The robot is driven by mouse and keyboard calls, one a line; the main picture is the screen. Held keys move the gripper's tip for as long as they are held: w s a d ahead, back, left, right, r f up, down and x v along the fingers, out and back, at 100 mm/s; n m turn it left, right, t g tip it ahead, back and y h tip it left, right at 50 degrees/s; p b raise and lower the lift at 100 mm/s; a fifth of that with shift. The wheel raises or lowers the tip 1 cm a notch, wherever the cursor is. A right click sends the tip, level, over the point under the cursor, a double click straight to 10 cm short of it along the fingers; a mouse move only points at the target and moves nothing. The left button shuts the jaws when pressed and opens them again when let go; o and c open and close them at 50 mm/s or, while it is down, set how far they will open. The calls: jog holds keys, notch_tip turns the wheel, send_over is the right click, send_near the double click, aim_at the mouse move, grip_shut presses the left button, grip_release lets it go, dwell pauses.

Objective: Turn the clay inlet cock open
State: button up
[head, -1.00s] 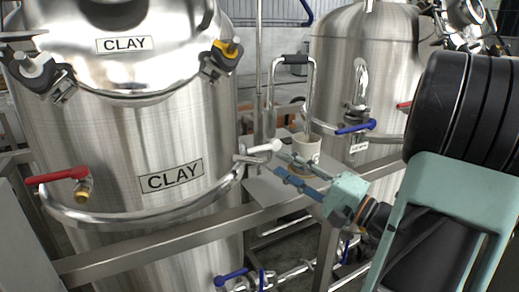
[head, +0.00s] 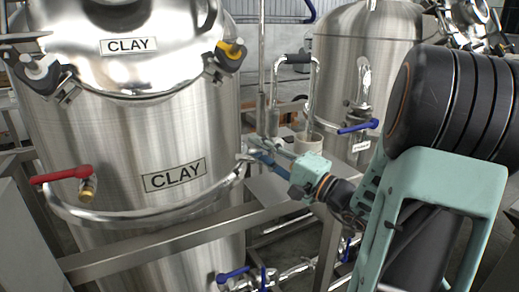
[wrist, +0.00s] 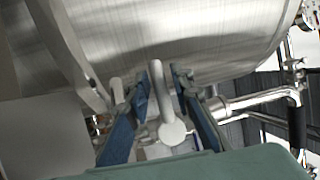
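The clay tank (head: 120,140) with its CLAY labels fills the left of the head view. A cock with a pale grey handle is on its right side; in the head view my gripper mostly covers it. In the wrist view the handle (wrist: 173,132), with a rounded end, lies between the two blue fingers. My gripper (head: 258,150) is at this cock, and in the wrist view its fingers (wrist: 167,72) look apart, one on each side of the handle. I cannot tell whether either finger touches it. No label on this cock is readable.
A red-handled cock (head: 62,175) is on the clay tank's left. A second tank (head: 350,75) with a blue-handled cock (head: 358,127) stands to the right. A cup (head: 307,141) stands behind my gripper. A metal rail (head: 150,248) crosses in front.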

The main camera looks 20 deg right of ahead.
grip_shut()
jog(key=shift+f, duration=0.1)
jog(key=f+n+g+b, duration=0.1)
jog(key=n+b, duration=0.1)
jog(key=b, duration=0.2)
jog(key=shift+f, duration=0.2)
jog(key=n+b, duration=0.1)
jog(key=b, duration=0.1)
jog(key=f+n+g+b, duration=0.1)
jog(key=b, duration=0.2)
jog(key=shift+d+f+n, duration=0.2)
jog(key=shift+n, duration=0.2)
jog(key=n+b, duration=0.1)
jog(key=b, duration=0.1)
jog(key=f+n+g+h+b, duration=0.1)
jog(key=b, duration=0.2)
jog(key=shift+d+n+b, duration=0.35)
jog(key=shift+d+n, duration=0.05)
jog(key=n+b, duration=0.1)
jog(key=b, duration=0.1)
jog(key=d+n+h+b, duration=0.1)
jog(key=shift+f+g+b, duration=0.25)
jog(key=shift+g+b, duration=0.1)
jog(key=shift+g, duration=0.05)
jog(key=shift+r, duration=0.1)
